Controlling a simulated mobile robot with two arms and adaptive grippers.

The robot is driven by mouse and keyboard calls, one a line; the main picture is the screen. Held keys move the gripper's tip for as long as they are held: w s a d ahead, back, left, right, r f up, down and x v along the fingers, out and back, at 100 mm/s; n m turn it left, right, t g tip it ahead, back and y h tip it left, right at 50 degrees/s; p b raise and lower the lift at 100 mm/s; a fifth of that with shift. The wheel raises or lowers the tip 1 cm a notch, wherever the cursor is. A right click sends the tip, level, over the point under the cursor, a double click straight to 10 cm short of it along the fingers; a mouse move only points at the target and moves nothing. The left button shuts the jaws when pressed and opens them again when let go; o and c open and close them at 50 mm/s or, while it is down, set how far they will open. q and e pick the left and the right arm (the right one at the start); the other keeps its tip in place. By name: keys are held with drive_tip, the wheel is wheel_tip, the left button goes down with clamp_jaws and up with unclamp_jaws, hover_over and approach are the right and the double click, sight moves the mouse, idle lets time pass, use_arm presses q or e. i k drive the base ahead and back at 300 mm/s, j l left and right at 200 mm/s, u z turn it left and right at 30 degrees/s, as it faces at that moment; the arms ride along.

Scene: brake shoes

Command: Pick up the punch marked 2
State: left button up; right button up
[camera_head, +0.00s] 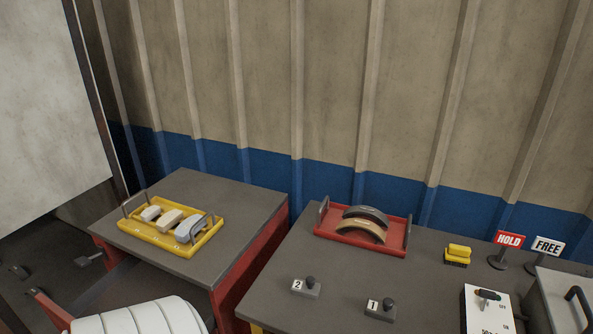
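The punch marked 2 (307,290) stands upright near the front left of the right-hand grey table. It has a small grey block base, a white label with a 2 on it, and a dark knob on top. A similar punch marked 1 (381,310) stands to its right and a little nearer, apart from it. Neither of my grippers shows in the head view, so nothing is seen touching either punch.
A red tray (330,226) with curved brake shoes (362,229) stands behind the punches. A yellow tray (170,242) sits on the left table (225,190). The tabletop around punch 2 is clear.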

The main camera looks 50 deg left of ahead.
sight(308, 287)
drive_tip(key=j+u, duration=0.2)
drive_tip(key=u, duration=1.25)
